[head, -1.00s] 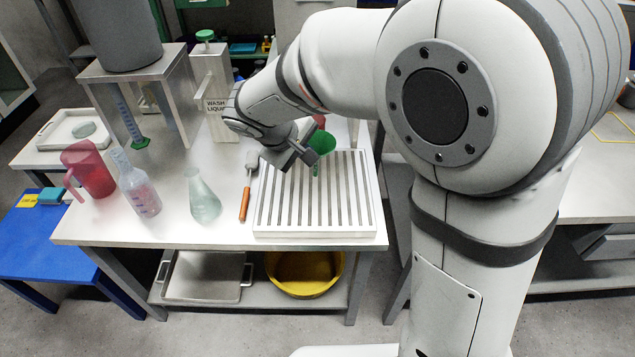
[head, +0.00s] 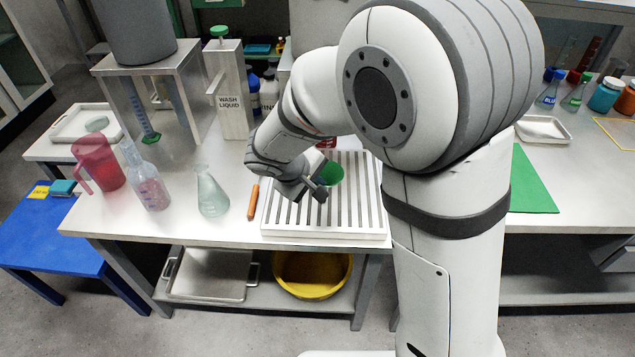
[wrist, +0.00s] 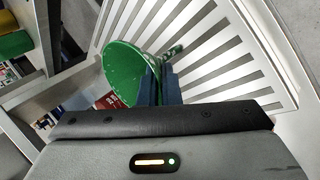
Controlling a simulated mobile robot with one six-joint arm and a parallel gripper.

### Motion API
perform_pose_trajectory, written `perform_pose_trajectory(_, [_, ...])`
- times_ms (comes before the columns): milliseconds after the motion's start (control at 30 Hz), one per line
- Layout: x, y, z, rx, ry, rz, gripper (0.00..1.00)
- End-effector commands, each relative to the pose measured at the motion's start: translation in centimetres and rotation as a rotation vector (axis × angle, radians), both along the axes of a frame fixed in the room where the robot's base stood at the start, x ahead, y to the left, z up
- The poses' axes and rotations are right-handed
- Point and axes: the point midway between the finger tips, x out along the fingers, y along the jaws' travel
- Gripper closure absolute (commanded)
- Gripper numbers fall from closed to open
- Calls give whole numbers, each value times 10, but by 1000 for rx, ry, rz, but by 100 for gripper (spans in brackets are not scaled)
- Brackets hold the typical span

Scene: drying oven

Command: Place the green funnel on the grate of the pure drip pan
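The green funnel (head: 333,173) is over the slatted grate of the white drip pan (head: 375,215), wide mouth up in the head view. In the wrist view the funnel (wrist: 122,72) shows its cone, with its stem extending over the slats of the pan (wrist: 225,75). My gripper (head: 319,191) is at the near side of the funnel. In the wrist view its two dark fingers (wrist: 160,88) are close together at the funnel's edge and appear shut on it. I cannot tell whether the stem touches the grate.
An orange-handled tool (head: 253,201) lies left of the pan. A clear flask (head: 211,193), a bottle (head: 148,182) and a red jug (head: 98,163) stand further left. The wash liquid stand (head: 231,100) is behind. A yellow basin (head: 312,274) is on the lower shelf.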

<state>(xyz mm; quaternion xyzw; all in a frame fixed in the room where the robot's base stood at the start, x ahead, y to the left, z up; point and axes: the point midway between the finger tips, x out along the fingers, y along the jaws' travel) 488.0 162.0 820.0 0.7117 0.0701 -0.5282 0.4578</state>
Motion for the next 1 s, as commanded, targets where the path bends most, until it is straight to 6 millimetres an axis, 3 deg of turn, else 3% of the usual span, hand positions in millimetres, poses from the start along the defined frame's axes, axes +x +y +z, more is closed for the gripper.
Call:
perform_pose_trajectory(133, [0,0,-4,0,0,-1,100])
perform_pose_trajectory(200, [0,0,-2,0,0,-1,90])
perform_pose_trajectory(400, [0,-1,-2,0,0,-1,74])
perform_pose_trajectory(767, [-1,1,5,1,-1,-1,74])
perform_pose_trajectory(1000, [-21,20,45,4,-4,0,74])
